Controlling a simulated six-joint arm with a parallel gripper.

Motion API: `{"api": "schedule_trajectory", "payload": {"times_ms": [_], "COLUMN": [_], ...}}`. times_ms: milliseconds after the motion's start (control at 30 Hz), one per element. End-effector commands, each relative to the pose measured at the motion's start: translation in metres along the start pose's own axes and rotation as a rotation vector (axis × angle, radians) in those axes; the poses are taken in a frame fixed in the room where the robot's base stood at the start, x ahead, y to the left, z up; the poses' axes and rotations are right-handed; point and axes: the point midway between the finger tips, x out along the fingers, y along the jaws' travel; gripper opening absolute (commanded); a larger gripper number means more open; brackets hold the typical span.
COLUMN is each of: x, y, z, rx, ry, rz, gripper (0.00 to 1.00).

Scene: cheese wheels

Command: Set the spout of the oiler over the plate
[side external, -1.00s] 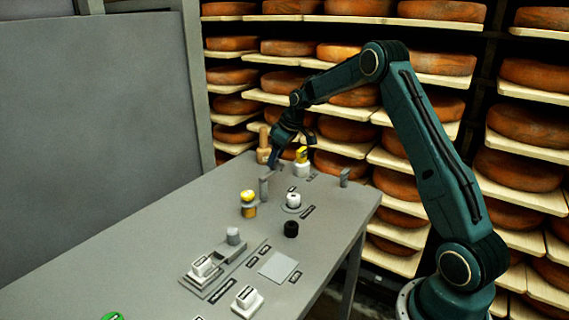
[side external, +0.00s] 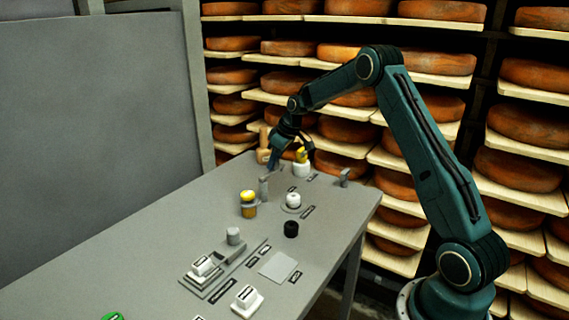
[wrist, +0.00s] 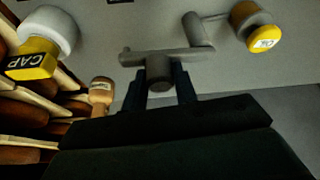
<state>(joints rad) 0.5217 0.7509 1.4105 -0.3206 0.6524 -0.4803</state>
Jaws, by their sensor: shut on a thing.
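My gripper (side external: 272,166) is low at the far end of the table. In the wrist view its dark fingers (wrist: 160,92) are shut on the round grey end of a grey arm (wrist: 135,58). The arm runs level beside a grey upright post (wrist: 197,32), which also shows in the side view (side external: 264,188). A yellow-topped container (side external: 248,204), its lid lettered in the wrist view (wrist: 262,42), stands near the post. I take the post and arm as the oiler's spout, but cannot be sure. A flat square plate (side external: 278,267) lies bare nearer the front.
A white jar (side external: 302,170) with a yellow block marked CAP (wrist: 32,60) stands right of my gripper. A wooden peg (wrist: 101,92) stands behind. A white knob (side external: 293,201), black knob (side external: 291,229) and grey bracket (side external: 344,177) are nearby.

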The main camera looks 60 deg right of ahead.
Motion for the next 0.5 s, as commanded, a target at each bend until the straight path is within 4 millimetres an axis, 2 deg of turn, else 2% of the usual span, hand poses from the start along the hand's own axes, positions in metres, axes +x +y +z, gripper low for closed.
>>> {"api": "schedule_trajectory", "payload": {"times_ms": [267, 500], "x": [-0.0021, -0.005], "y": [-0.0013, -0.0043], "z": [0.0026, 0.009], "rx": [0.045, 0.162], "ry": [0.0, 0.001], "rz": [0.018, 0.066], "gripper": [0.0, 0.0]}}
